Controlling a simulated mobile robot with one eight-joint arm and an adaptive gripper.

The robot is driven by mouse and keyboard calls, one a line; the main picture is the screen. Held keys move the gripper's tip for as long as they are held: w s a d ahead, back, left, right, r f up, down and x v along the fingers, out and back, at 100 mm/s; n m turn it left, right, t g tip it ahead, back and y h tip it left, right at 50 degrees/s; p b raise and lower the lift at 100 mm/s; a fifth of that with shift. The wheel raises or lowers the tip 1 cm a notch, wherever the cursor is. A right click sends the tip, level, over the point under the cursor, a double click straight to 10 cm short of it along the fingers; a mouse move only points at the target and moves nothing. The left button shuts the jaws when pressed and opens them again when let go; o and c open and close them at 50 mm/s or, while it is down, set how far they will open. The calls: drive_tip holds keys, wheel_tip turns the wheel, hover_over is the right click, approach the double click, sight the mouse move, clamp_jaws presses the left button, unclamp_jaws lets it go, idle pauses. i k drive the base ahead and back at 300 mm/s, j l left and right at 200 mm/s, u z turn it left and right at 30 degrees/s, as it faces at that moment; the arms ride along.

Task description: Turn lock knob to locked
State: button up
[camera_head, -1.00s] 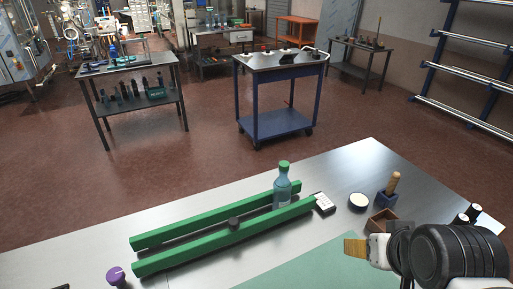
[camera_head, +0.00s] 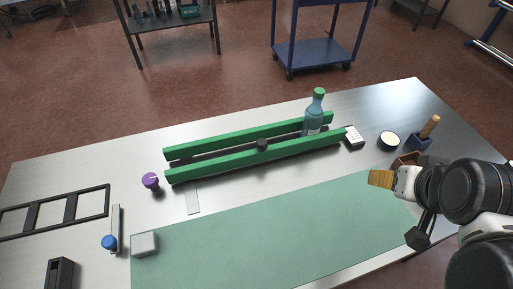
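Two parallel green rails (camera_head: 215,166) lie on the steel table, with a small black round knob (camera_head: 262,145) between them. A purple knob-like piece (camera_head: 150,181) stands left of the rails. A blue knob (camera_head: 109,242) sits at the lower end of a narrow grey strip. I cannot tell which of these is the lock knob, or its setting. My gripper (camera_head: 420,236) is at the right, by the green mat's right end, well apart from all three. It appears as a dark shape beneath my arm; its fingers are too unclear to show whether they are open.
A blue bottle with green cap (camera_head: 313,118) stands at the rails' right end. A white block (camera_head: 354,137), round dish (camera_head: 389,141) and brown box (camera_head: 404,160) lie right. A tan brush-like piece (camera_head: 381,178) is beside my arm. The green mat (camera_head: 270,235) is mostly clear.

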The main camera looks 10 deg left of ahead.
sight(150, 181)
drive_tip(key=u, duration=2.05)
